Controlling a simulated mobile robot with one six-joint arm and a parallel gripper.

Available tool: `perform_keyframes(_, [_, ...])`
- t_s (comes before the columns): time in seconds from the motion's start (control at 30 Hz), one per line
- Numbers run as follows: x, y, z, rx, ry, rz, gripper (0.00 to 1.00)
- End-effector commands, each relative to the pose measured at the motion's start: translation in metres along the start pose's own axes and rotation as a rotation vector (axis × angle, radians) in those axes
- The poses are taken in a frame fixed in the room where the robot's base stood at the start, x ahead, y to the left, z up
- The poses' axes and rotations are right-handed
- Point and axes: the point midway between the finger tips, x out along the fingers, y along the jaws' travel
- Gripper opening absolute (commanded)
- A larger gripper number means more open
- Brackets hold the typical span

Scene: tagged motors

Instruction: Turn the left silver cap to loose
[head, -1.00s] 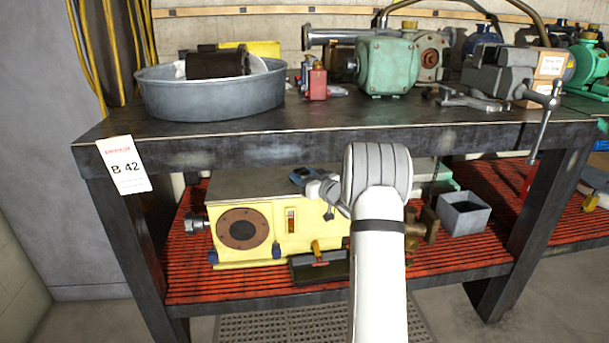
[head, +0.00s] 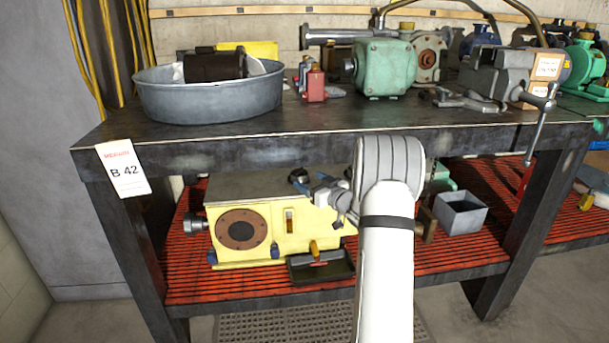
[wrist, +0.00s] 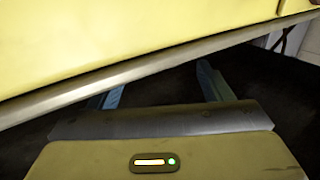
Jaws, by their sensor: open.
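The yellow motor (head: 276,228) stands on the red slatted lower shelf, with a round brown flange on its front. A silver cap-like knob (head: 194,223) sticks out of its left end. I cannot tell whether it is tight or loose. My gripper (wrist: 157,84) is open, its two bluish fingers spread apart with nothing seen between them. The wrist view shows a yellow face with a grey lower edge, which crosses in front of the left finger. In the head view my gripper is by the motor's upper right, well right of the knob, partly hidden by my arm. No silver cap shows in the wrist view.
The dark bench top (head: 240,138) overhangs the shelf. A black tray (head: 322,268) lies before the motor, and a grey open box (head: 461,213) stands to its right. A table leg (head: 122,240) stands left of the knob.

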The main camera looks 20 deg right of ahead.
Motion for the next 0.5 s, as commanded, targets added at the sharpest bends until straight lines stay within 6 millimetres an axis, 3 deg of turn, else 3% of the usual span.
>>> perform_keyframes(0.2, [-0.027, 0.000, -0.001, 0.000, 0.000, 0.000, 0.73])
perform_keyframes(0.5, [-0.031, 0.000, 0.000, 0.000, 0.001, -0.001, 0.73])
